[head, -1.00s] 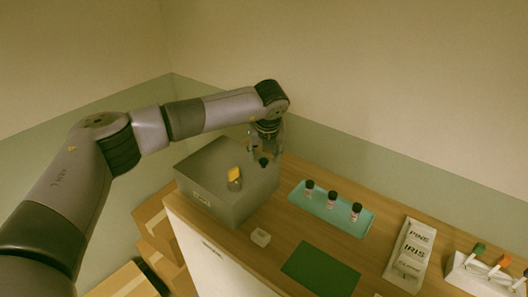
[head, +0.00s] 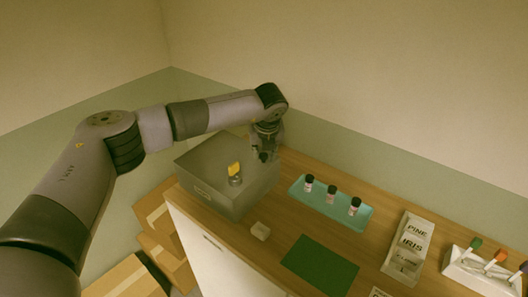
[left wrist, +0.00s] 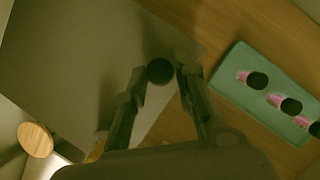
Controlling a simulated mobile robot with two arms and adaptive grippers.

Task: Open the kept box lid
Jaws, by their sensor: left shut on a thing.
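The grey box (head: 235,203) stands at the back left of the counter, with its flat lid (head: 205,158) on top; the lid looks down. A dark round knob (left wrist: 159,71) shows near the lid's right edge in the left wrist view. My left gripper (head: 264,157) reaches over that edge from above, and it also shows in the left wrist view (left wrist: 160,78). Its fingers are shut on the knob, one on each side. A small grey piece with a yellow top (head: 234,170) stands on the lid. My right gripper is not in view.
A teal tray (head: 318,208) with three dark-capped bottles lies to the right of the box. A labelled holder (head: 404,262) and a white rack (head: 468,275) stand farther right.

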